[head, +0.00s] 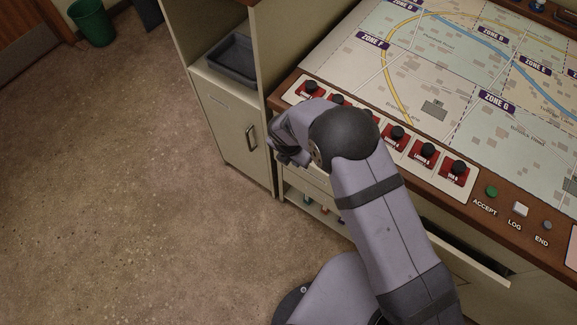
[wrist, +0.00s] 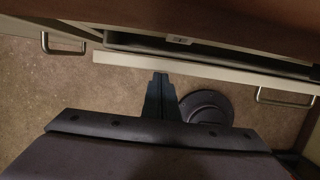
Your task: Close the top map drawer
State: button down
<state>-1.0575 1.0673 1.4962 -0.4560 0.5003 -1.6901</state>
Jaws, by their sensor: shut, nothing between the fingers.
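A map drawer under the console stands partly open. In the head view its pale front (head: 478,268) shows at the lower right, with a dark gap behind it, and my arm hides part of it. In the wrist view the pale front edge (wrist: 215,76) runs across the picture, with a dark interior between it and the wooden console edge. My gripper (head: 288,158) is shut and empty, near the console's left end. In the wrist view the gripper's fingertips (wrist: 160,75) appear just outside the pale front edge. I cannot tell whether they touch it.
The console edge (head: 540,258) overhangs the drawer. A cabinet (head: 228,125) with a handle stands on the left. An open compartment with small coloured items (head: 310,200) lies below my gripper. In the wrist view a handle (wrist: 285,97) shows on the right.

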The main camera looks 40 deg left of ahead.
jog(key=shift+w, duration=0.2)
jog(key=shift+s, duration=0.1)
jog(key=s+r, duration=0.6)
jog(key=r, duration=0.3)
jog(key=shift+s+r+b, duration=0.15)
jog(key=shift+r+b, duration=0.2)
jog(key=shift+b, duration=0.05)
